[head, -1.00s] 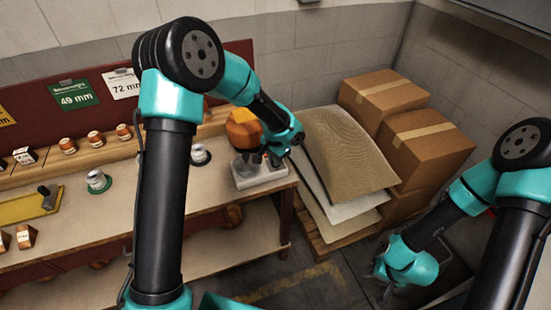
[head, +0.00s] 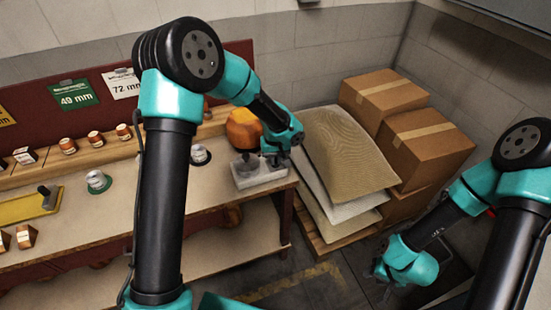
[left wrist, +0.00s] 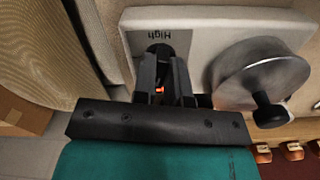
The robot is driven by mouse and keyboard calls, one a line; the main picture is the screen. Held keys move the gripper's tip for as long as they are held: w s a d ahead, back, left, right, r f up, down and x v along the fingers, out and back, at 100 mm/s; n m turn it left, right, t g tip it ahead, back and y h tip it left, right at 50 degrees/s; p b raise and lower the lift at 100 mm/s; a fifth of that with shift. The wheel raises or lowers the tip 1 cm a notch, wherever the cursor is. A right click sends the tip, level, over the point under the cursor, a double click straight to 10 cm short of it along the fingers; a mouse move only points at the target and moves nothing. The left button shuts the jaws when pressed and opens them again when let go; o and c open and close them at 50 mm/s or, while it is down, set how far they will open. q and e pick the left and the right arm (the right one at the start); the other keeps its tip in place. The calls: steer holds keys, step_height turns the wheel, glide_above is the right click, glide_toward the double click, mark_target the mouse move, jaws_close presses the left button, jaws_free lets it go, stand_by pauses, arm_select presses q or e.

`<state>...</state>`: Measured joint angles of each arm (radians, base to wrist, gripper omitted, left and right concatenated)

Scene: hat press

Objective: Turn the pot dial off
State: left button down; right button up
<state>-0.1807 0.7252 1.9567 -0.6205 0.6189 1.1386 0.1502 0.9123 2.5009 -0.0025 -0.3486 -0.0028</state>
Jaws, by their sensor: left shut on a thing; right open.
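The pot unit is a pale white base (head: 262,180) at the right end of the workbench, with a grey metal pot (head: 245,165) on its left part. In the left wrist view the base (left wrist: 215,20) carries a round metal lid or pot (left wrist: 255,75) with a black knob (left wrist: 269,112). A dark dial (left wrist: 160,50) sits below the word "High". My left gripper (head: 274,160) is at the base's right part; in the left wrist view its fingers (left wrist: 164,75) are shut on the dial, largely hiding it. A small orange-red glow shows between the fingers. My right gripper (head: 383,275) is open, low and away from the bench.
An orange rounded object (head: 243,128) stands behind the pot. Stacked sheets (head: 345,150) and cardboard boxes (head: 430,145) are right of the bench. Open floor lies in front.

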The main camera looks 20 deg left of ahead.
mark_target(276, 159)
arm_select(q)
steer(key=shift+n, duration=1.2)
steer(key=c, duration=1.2)
jaws_free()
steer(key=shift+o, duration=0.2)
step_height(276, 159, up, 18)
steer(key=shift+f, duration=0.25)
